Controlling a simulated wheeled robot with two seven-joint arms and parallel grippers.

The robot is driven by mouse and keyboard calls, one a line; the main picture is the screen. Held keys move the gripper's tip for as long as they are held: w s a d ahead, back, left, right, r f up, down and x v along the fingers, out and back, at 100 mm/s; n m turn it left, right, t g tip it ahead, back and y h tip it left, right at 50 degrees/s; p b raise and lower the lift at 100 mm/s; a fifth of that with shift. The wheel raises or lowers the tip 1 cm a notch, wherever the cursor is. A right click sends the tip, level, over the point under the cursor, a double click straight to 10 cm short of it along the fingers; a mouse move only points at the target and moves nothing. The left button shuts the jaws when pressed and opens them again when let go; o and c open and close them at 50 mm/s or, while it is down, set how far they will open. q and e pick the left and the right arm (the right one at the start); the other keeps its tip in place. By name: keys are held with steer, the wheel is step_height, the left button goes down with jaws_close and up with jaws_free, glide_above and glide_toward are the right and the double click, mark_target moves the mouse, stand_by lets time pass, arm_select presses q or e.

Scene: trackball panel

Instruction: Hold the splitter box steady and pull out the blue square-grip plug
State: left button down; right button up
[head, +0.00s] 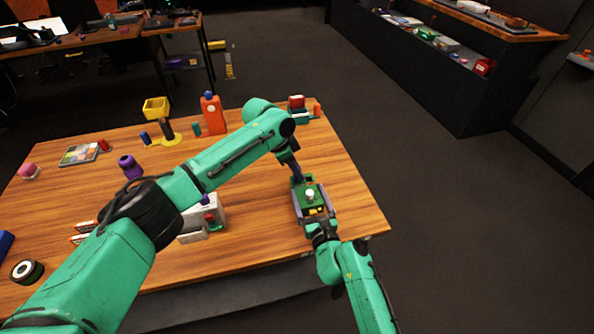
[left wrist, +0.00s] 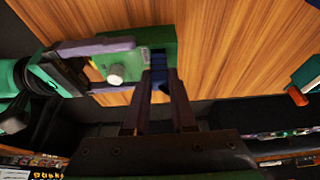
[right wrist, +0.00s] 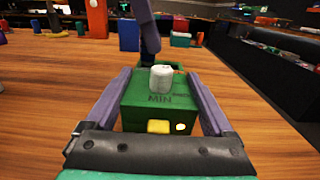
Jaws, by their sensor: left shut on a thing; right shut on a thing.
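The green splitter box (head: 316,211) lies near the table's right edge. It also shows in the right wrist view (right wrist: 140,115), with a white knob (right wrist: 161,79), the word MIN and a yellow piece (right wrist: 158,127) on its near face. My right gripper (head: 313,203) is shut on the box, one purple finger along each side. My left gripper (left wrist: 164,72) is shut at the box's far end, on a blue plug (left wrist: 157,60) that shows between its fingertips in the left wrist view. The fingers hide much of the plug, and I cannot tell how deep it sits.
A white box (head: 208,215) stands left of the splitter box, partly behind my left arm. An orange bottle (head: 213,115), a yellow-based stand (head: 167,132) and a purple object (head: 130,166) stand farther back. Wooden tabletop (head: 355,205) is bare right of the splitter box.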

arm_select(q)
steer(key=shift+r, duration=4.05)
